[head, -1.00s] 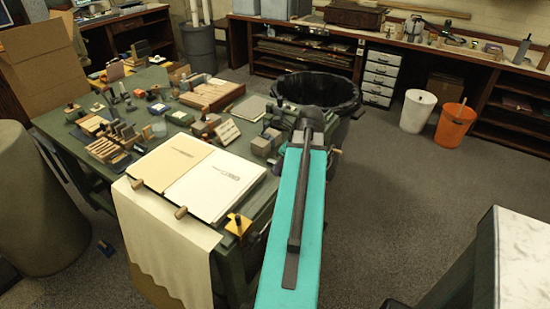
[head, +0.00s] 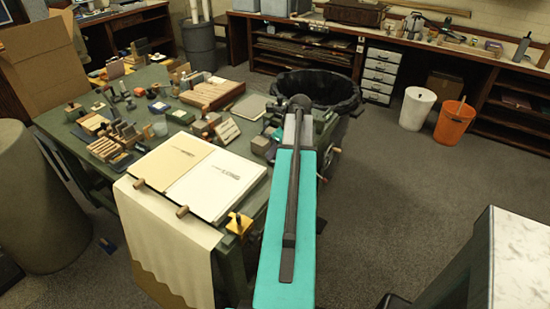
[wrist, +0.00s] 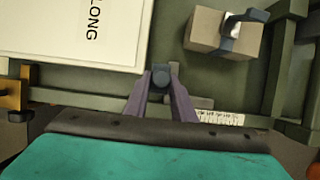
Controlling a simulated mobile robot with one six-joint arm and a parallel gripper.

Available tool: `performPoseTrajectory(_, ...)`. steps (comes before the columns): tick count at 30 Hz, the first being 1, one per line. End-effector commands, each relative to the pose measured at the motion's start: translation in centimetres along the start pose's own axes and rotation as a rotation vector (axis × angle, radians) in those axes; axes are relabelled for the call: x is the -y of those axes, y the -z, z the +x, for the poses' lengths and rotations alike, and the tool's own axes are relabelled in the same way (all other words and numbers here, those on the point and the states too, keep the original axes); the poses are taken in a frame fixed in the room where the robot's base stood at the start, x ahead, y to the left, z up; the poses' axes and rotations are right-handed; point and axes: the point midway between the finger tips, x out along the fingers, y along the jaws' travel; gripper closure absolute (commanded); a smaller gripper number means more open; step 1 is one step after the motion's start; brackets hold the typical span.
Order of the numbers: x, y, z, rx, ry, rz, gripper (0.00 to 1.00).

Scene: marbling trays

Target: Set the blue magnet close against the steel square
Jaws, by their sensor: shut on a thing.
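In the wrist view my gripper (wrist: 160,82) is shut on the blue magnet (wrist: 160,77), a small dark blue round piece between the fingertips. It is over the green bench top, right of a white printed page. A steel square (wrist: 220,117) lies below and right of the fingertips; its pale scale marks show, and my gripper covers part of it. The magnet appears apart from the scale in the picture, but I cannot tell its height or whether it touches the steel. In the head view my teal arm hides the gripper, magnet and square.
A tan block with a blue-grey fitting (wrist: 222,38) stands right of the gripper. The white page (wrist: 85,30) lies left. In the head view the green bench (head: 75,140) holds several blocks and trays; a black-lined bin (head: 318,88) stands behind my arm.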

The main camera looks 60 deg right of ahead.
Motion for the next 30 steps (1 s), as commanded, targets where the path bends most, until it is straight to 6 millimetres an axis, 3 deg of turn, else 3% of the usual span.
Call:
performPoseTrajectory(11,-0.1,0.1,0.3,0.000,0.000,0.000,1.00)
performPoseTrajectory(22,-0.1,1.2,2.9,0.000,-0.001,0.001,1.00)
performPoseTrajectory(30,-0.1,1.3,3.2,0.001,0.000,-0.001,1.00)
